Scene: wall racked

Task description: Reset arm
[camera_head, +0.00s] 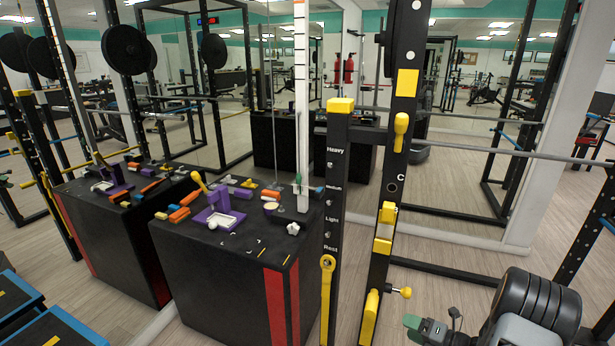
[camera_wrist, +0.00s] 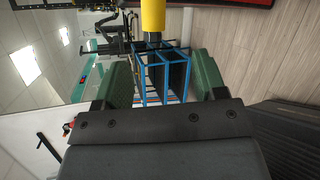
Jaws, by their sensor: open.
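My gripper (camera_head: 414,322) is at the lower right of the head view, in front of the black rack post with yellow fittings. In the wrist view my gripper (camera_wrist: 160,62) shows two green fingers spread wide apart, with nothing held between them. A yellow cylindrical part (camera_wrist: 153,16) shows beyond the fingers at the top; I cannot tell how far away it is. My arm reaches in from the right edge of the head view.
A black rack post (camera_head: 385,180) carries a yellow knob (camera_head: 402,292). A shorter labelled post (camera_head: 333,200) stands beside it. A black box (camera_head: 220,280) holds several small coloured items. A horizontal bar (camera_head: 500,151) spans the right. Mirrors line the wall.

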